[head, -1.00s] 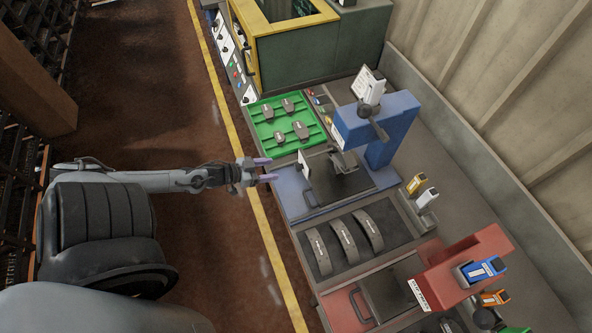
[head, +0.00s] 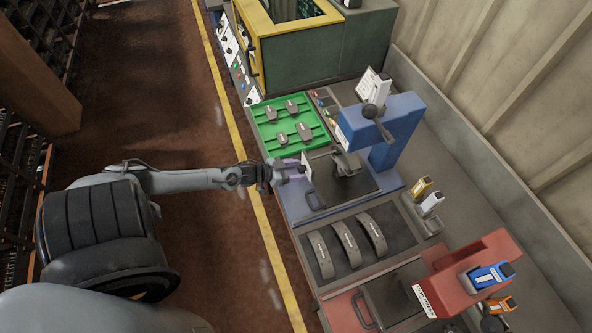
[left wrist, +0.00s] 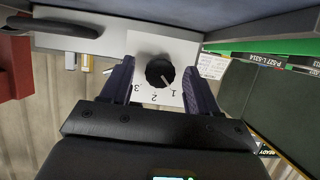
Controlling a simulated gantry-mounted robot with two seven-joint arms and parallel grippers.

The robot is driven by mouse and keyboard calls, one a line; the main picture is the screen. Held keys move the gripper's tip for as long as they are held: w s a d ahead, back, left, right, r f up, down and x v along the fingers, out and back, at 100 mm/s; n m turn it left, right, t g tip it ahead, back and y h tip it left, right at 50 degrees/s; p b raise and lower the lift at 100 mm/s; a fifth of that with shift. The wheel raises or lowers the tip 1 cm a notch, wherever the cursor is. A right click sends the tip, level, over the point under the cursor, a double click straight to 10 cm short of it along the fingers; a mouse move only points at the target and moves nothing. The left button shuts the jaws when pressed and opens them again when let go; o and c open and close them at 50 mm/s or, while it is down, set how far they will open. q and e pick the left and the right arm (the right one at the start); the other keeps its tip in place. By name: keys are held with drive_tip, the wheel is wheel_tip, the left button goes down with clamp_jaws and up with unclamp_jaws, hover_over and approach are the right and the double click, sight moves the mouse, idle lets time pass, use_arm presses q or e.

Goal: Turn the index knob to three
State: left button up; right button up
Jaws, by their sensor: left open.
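The index knob (left wrist: 159,72) is a round black knob on a white plate (left wrist: 178,46) in the left wrist view. The digits 1, 2 and 3 are printed in an arc below it, tilted in this view. The knob's pale mark points down and right, towards the 1. My left gripper (left wrist: 159,88) is open, with one purple finger on each side of the knob and clear gaps. In the head view my left gripper (head: 290,168) is at the white plate (head: 306,162) on the front of the blue press (head: 382,128); the knob is hidden there. My right gripper is not in view.
A green tray (head: 268,137) with several dark pads lies just behind the gripper. A dark mat (head: 357,268) with 3 curved brake shoes and a red press (head: 470,266) are to the front right. The brown floor left of the bench is clear.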

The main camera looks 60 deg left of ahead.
use_arm(q)
drive_tip(key=shift+w, duration=0.15)
drive_tip(key=c, duration=1)
